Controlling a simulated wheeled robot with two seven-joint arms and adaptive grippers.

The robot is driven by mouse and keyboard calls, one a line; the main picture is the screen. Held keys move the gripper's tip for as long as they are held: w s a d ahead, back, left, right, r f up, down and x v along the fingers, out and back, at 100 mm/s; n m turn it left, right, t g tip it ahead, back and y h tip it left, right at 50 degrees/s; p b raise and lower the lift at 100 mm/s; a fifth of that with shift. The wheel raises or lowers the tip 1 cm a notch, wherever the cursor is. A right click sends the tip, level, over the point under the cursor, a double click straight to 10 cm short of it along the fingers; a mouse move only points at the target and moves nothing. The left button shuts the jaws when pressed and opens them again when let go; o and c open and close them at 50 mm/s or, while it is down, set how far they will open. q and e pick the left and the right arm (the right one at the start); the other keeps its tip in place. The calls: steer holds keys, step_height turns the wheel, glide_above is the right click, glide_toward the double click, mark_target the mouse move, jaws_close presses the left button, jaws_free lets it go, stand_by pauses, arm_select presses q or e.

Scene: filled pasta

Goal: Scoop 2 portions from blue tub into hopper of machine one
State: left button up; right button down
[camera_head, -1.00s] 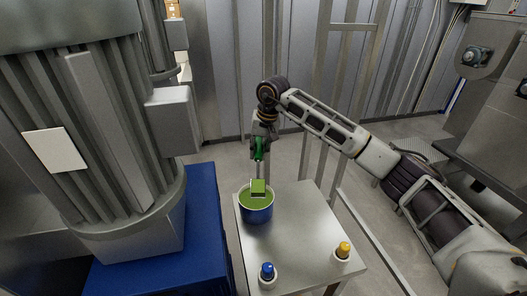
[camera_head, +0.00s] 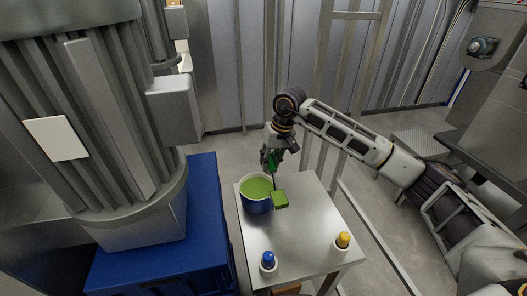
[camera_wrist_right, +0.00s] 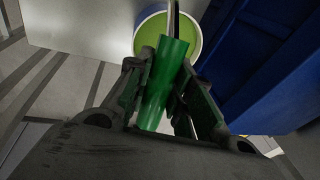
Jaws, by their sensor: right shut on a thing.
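The blue tub (camera_head: 256,204) stands on the steel table with green filling (camera_head: 258,186) inside. My right gripper (camera_head: 271,160) is shut on the green handle of a scoop, which hangs down at the tub's right side. The scoop's head (camera_head: 280,200) shows green and is just right of the tub's rim; I cannot tell whether it touches the rim. In the right wrist view the green handle (camera_wrist_right: 162,85) sits between the fingers, with the tub (camera_wrist_right: 194,22) beyond it. My left gripper is not in view. I cannot tell which machine is machine one.
The steel table (camera_head: 300,235) carries a blue-topped bottle (camera_head: 268,261) and a yellow-topped bottle (camera_head: 342,241) near its front. A large grey machine (camera_head: 90,120) over a blue base (camera_head: 205,225) stands at left. A metal frame (camera_head: 322,100) rises behind the table.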

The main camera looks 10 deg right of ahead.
steer(key=s+d+f, duration=0.5)
steer(key=f, duration=0.5)
steer(key=shift+s+m, duration=0.15)
steer(key=shift+m, duration=0.15)
stand_by(0.4)
